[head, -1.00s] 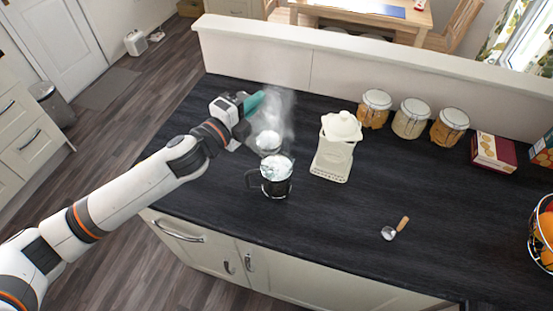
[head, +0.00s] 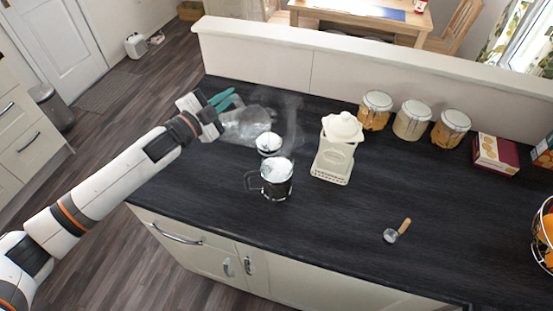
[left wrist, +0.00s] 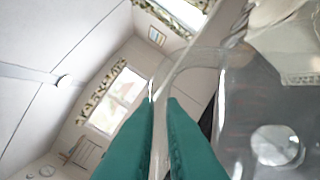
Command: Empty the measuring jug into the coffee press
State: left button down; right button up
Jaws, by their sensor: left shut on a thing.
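The clear measuring jug (head: 245,126) is in the head view, behind and left of the coffee press, apart from it. My left gripper (head: 229,100) has its teal fingers shut on the jug's handle. In the left wrist view the fingers (left wrist: 165,140) pinch the clear handle, and the jug's body (left wrist: 245,105) fills the right side. The jug looks tilted; I cannot tell what is left in it. The coffee press (head: 276,181) stands upright on the dark counter, dark inside with a pale top, its handle to the left. My right gripper is not in view.
A small round white-topped thing (head: 269,143) stands just behind the press. A cream lidded canister (head: 335,152) is close on its right. Several jars, boxes and a fruit basket line the right side. A scoop (head: 397,230) lies front right. The front-middle counter is clear.

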pick_arm(q)
jog(key=f+n, duration=0.1)
jog(key=w+a+f+n, duration=0.1)
jog(key=f, duration=0.1)
jog(key=a+f+n+b, duration=0.1)
jog(key=shift+w+f+n, duration=0.3)
jog(key=w+a+f+n+b, duration=0.2)
jog(key=f+n+b, duration=0.2)
jog(key=f, duration=0.1)
jog(key=w+a+f+n+b, duration=0.2)
jog(key=a+f+n+b, duration=0.1)
jog(key=f, duration=0.3)
jog(key=shift+f+n+b, duration=0.15)
jog(key=shift+n+b, duration=0.25)
jog(key=shift+b, duration=0.15)
jog(key=shift+s+d, duration=0.1)
